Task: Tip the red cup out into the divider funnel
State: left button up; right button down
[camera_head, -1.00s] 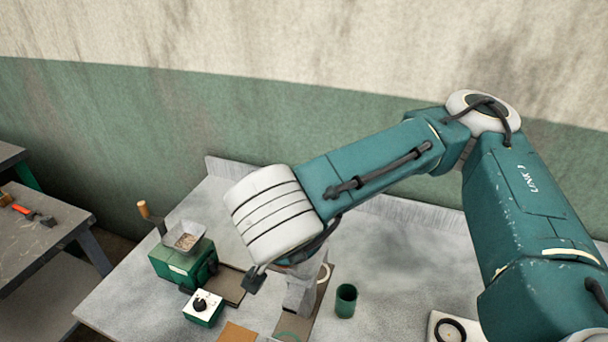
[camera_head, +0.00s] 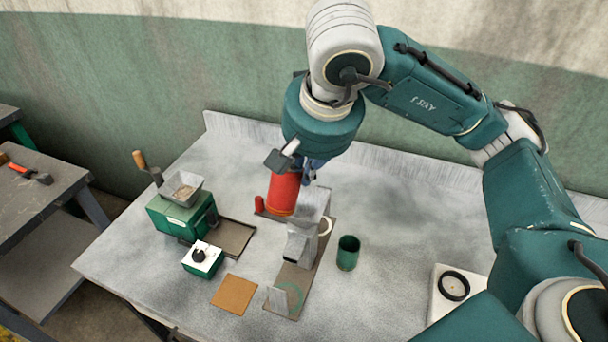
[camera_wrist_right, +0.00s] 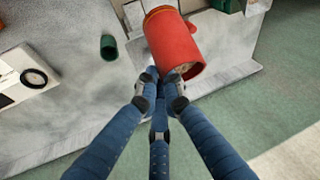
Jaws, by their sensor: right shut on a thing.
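The red cup (camera_head: 284,193) hangs under my right gripper (camera_head: 297,162), just left of and behind the grey divider funnel (camera_head: 313,204). In the head view it looks close to upright, with a slight lean. In the right wrist view the red cup (camera_wrist_right: 172,42) is at the fingertips of my right gripper (camera_wrist_right: 161,88), shut on its rim. Pale grain shows inside its mouth. The funnel's opening is hard to make out, and the cup overlaps its left side in the head view. My left gripper is not in view.
A green mill (camera_head: 180,215) with a grain-filled hopper (camera_head: 183,188) stands left. A green cup (camera_head: 347,253) stands right of the divider. A white-topped box (camera_head: 203,257), an orange-brown mat (camera_head: 234,294) and a white plate with a black ring (camera_head: 453,287) lie nearer the front.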

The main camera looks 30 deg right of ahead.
jog(key=w+d+f+m+g+y+b, duration=0.2)
jog(key=d+f+g+y+b, duration=0.2)
jog(key=y, duration=1)
jog(key=f+g, duration=0.1)
jog(key=g, duration=0.1)
jog(key=shift+w+d+m+g, duration=0.2)
jog(key=shift+w+m+g, duration=0.05)
jog(key=shift+m+g, duration=0.15)
dwell(0.3)
